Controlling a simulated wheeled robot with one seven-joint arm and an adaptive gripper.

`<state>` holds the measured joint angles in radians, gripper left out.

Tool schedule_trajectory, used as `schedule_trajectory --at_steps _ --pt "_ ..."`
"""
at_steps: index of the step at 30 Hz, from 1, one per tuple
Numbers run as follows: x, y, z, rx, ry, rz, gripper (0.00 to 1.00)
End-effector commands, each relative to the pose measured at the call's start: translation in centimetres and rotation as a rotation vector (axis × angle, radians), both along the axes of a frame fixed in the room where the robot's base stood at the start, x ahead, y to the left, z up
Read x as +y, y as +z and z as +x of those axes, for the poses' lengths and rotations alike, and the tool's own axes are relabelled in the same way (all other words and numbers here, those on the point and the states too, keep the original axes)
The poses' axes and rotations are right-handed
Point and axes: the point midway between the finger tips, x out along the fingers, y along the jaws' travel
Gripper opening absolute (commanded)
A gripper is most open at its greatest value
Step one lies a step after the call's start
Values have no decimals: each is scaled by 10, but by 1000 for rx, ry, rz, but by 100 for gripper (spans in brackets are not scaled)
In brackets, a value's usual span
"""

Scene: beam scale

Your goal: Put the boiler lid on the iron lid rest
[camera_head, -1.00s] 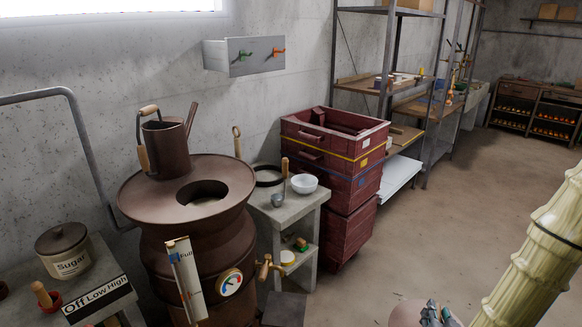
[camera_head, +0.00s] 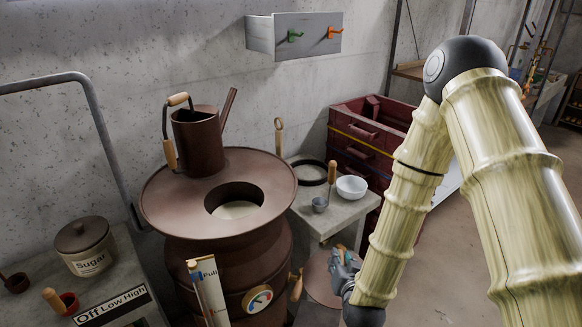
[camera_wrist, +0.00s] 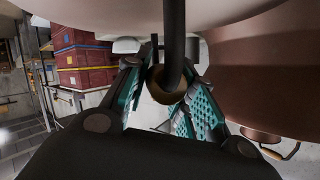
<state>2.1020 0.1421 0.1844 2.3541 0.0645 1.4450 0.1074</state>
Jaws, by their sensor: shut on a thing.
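The boiler lid (camera_head: 317,276) is a brownish disc held in front of the stone side table, right of the boiler (camera_head: 165,205). My gripper (camera_head: 345,262) is at its right edge in the head view. In the wrist view my gripper (camera_wrist: 172,88) is shut around the lid's dark handle rod and round wooden grip, and the pale lid (camera_wrist: 110,12) fills the top. A thin dark ring (camera_head: 329,173), which looks like the iron lid rest, lies on the side table. The boiler's round top opening (camera_head: 235,203) is uncovered.
A brown watering can (camera_head: 198,140) stands on the boiler top. A ladle (camera_head: 320,204) and a white bowl (camera_head: 351,187) are on the side table (camera_head: 340,220) near the ring. Dark red boxes (camera_head: 365,135) stand behind. The boiler's tap (camera_head: 296,284) is close to the lid.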

Motion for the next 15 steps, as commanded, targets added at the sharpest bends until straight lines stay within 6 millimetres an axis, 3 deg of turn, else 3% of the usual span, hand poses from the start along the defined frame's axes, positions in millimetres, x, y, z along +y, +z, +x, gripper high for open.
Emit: schedule_trajectory --at_steps 3,12,15 --pt "3 23 1 -2 5 0 0" --pt "6 50 2 -1 10 1 0" --pt "5 43 2 0 7 3 0"
